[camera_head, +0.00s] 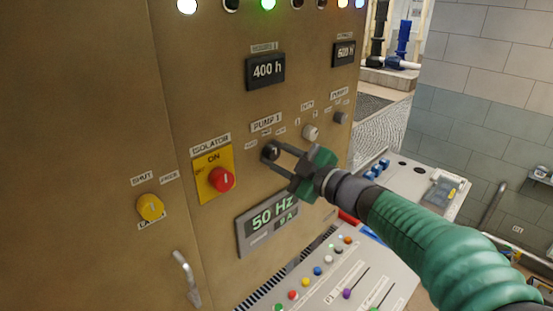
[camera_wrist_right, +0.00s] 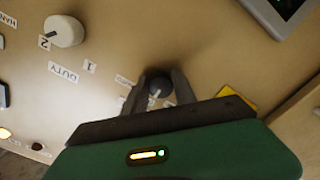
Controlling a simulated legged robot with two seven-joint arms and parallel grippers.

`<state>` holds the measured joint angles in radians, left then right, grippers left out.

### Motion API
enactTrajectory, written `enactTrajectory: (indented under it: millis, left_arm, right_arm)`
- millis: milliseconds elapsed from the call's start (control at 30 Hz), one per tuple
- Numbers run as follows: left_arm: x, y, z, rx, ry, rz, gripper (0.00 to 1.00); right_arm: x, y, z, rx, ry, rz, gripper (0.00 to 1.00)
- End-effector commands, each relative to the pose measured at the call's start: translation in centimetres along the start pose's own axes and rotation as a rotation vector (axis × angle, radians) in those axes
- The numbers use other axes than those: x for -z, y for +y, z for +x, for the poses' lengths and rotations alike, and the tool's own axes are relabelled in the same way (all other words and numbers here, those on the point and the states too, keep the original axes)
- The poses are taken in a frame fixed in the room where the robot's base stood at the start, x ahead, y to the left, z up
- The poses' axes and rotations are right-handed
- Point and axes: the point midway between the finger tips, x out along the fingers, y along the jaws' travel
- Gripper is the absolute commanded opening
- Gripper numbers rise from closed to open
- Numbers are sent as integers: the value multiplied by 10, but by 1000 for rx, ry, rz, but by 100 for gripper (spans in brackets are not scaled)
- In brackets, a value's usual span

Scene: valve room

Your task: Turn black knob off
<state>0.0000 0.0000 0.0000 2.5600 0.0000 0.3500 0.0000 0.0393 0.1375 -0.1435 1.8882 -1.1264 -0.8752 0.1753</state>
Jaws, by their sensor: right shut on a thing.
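The black knob (camera_head: 270,152) sits on the tan panel under the "PUMP 1" label. My right gripper (camera_head: 276,156) reaches in from the right with its fingers around the knob. In the right wrist view the two fingers (camera_wrist_right: 160,90) are on either side of the dark knob (camera_wrist_right: 159,86), which has a pale pointer mark. The gripper is shut on the knob. Part of the knob and the labels around it are hidden by the fingers. My left gripper is not in view.
A red isolator knob (camera_head: 221,179) on a yellow plate is left of the black knob. A "50 Hz" display (camera_head: 268,218) and a sloped console (camera_head: 330,275) lie below.

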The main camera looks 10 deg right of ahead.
Motion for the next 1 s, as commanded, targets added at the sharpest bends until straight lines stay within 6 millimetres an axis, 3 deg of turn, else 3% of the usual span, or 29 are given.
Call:
enactTrajectory:
  millis: [333,367,500,833,1000]
  left_arm:
    - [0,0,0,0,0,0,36]
    - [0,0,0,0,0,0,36]
    - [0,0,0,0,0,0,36]
    - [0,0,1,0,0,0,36]
    - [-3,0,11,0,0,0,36]
  right_arm:
    - [0,-1,0,2,1,-2,0]
    - [0,-1,0,2,1,-2,36]
    - [0,-1,0,2,1,-1,54]
    - [-2,-1,-1,2,-1,0,54]
    - [-3,-2,-29,-2,-1,-1,54]
